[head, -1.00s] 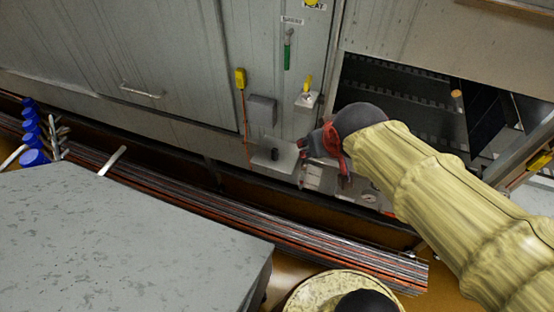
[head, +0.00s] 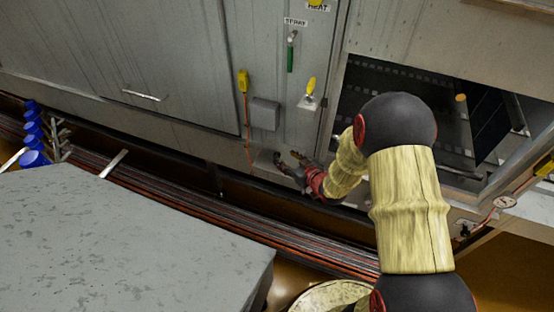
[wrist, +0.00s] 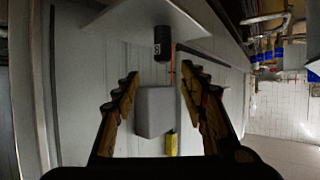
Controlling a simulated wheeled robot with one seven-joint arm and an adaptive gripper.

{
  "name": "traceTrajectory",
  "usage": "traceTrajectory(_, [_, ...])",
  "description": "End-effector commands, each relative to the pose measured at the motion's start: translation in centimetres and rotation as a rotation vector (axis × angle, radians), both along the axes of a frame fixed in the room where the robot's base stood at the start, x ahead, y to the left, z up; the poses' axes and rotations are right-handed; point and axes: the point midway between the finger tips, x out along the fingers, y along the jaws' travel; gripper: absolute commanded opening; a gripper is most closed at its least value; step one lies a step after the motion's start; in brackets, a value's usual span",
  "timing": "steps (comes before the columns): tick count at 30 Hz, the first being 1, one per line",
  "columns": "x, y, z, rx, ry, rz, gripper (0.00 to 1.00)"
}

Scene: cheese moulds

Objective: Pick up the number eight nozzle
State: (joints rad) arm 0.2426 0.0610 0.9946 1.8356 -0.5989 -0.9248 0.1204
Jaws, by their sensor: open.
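The nozzle is a short black cylinder (wrist: 163,42) with a small pale mark that I cannot read for certain. In the wrist view it stands against a pale shelf plate (wrist: 150,18) at the top. In the head view that shelf (head: 263,158) sticks out low on the metal cabinet, and the nozzle is largely hidden by my gripper. My gripper (head: 289,161) is beside the shelf in the head view. In the wrist view my gripper (wrist: 160,78) is open and empty, its fingers spread left and right. The nozzle lies beyond the fingertips, between their lines, apart from both.
A green handle (head: 291,58) sits higher up. Dark rails (head: 215,210) run below the cabinet. A grey table (head: 120,235) fills the lower left.

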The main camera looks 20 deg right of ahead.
Motion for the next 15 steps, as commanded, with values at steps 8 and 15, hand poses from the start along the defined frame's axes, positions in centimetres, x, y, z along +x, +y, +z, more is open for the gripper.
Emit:
traceTrajectory(8, [0.4, 1.1, -2.2, 0.044, -0.032, 0.027, 0.43])
traceTrajectory(15, [2.4, 1.5, -3.4, 0.042, -0.031, 0.025, 0.43])
